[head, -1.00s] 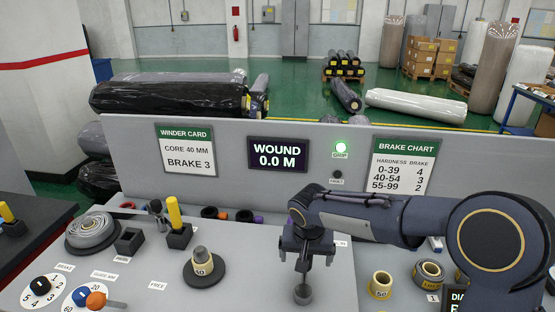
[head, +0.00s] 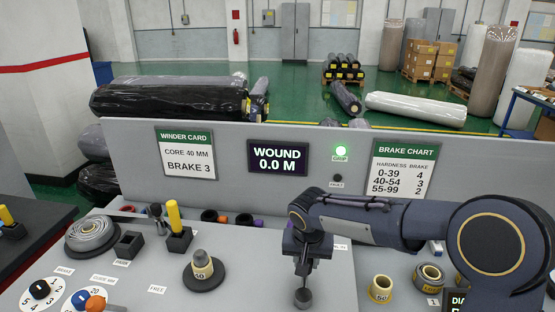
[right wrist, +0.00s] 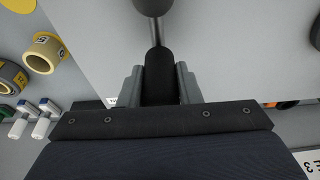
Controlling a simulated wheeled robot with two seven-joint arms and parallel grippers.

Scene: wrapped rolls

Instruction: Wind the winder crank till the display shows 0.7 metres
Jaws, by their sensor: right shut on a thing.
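The display (head: 278,157) on the grey panel reads WOUND 0.0 M. The winder crank (head: 303,298) is on the right part of the grey bench top, with a dark round end and a thin metal rod. My right gripper (head: 305,259) is over it, shut on its dark handle. The right wrist view shows the dark crank handle (right wrist: 160,72) between the two grey fingers of my right gripper (right wrist: 160,88). The gripper hides part of the crank in the head view. My left gripper is not in view.
A green lamp (head: 341,151) marked GRIP is lit; the fault lamp (head: 337,178) below is dark. The winder card (head: 186,152) and brake chart (head: 403,168) are on the panel. A spindle with a core marked 50 (head: 202,268) stands left of the crank; loose cores (head: 382,287) lie right.

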